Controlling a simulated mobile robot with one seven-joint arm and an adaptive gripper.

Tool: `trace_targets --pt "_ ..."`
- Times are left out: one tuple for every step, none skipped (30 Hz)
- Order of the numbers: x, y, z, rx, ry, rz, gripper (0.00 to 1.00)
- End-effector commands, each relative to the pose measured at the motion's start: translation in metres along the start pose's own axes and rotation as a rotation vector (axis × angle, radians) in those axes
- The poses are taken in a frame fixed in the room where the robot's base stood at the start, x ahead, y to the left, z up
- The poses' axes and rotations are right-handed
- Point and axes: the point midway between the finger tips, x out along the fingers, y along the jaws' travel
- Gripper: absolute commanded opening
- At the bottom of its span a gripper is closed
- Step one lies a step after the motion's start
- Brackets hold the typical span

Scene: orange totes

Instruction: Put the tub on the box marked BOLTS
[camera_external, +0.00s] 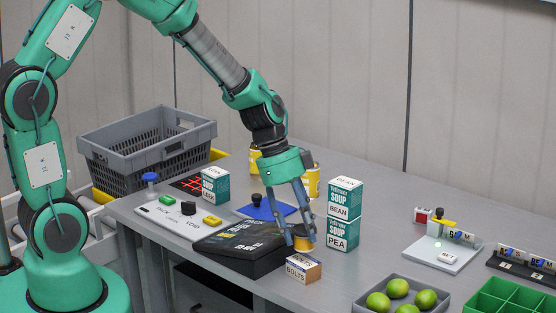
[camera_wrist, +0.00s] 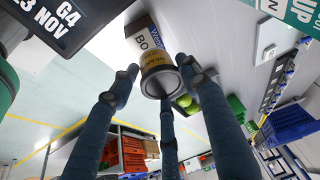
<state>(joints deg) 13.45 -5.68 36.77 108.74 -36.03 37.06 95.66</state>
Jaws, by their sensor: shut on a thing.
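The tub (camera_external: 302,243) is small and yellow-orange. My gripper (camera_external: 301,233) points down with its fingers shut around it. In the wrist view the tub (camera_wrist: 157,72) shows a yellow label and a round grey end between the blue-grey fingers. The box marked BOLTS (camera_external: 301,272) is a small tan carton with a white label, near the table's front edge. The tub is right above or at its top; I cannot tell whether they touch. In the wrist view the box (camera_wrist: 141,37) shows behind the tub, partly hidden by it.
A black sloped display (camera_external: 240,248) stands close left of the box. Stacked soup cartons, BEAN (camera_external: 344,198) over PEA (camera_external: 342,236), stand close right. A grey tray (camera_external: 364,297) of green limes is at front right. A grey crate (camera_external: 150,150) is at back left.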

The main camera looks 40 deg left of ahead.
Motion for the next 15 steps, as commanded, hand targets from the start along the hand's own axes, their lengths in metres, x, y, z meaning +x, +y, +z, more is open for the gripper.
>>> trace_targets --pt "0.006 0.001 0.003 -0.001 -0.001 0.003 0.16" --pt "0.009 0.001 0.004 -0.001 -0.001 0.003 0.16" --pt "0.014 0.001 0.006 -0.002 -0.002 0.003 0.16" --pt "0.017 0.001 0.008 -0.002 -0.002 0.002 0.16" --pt "0.02 0.001 0.009 -0.001 -0.002 0.002 0.16" --pt "0.023 0.001 0.01 -0.001 -0.001 0.001 0.16" --pt "0.025 0.0 0.011 -0.001 -0.001 0.001 0.16" --pt "0.027 0.0 0.011 -0.001 -0.001 0.001 0.16" --pt "0.028 0.0 0.012 -0.001 -0.001 0.001 0.16" --pt "0.029 0.0 0.012 -0.001 -0.001 0.001 0.16" --pt "0.029 0.0 0.012 -0.001 -0.001 0.001 0.16" --pt "0.028 0.0 0.012 -0.001 -0.001 0.001 0.16" --pt "0.028 0.0 0.012 -0.001 0.0 0.001 0.16" --pt "0.028 0.0 0.012 -0.001 0.0 0.0 0.16" --pt "0.028 0.0 0.012 -0.001 0.0 0.0 0.16"
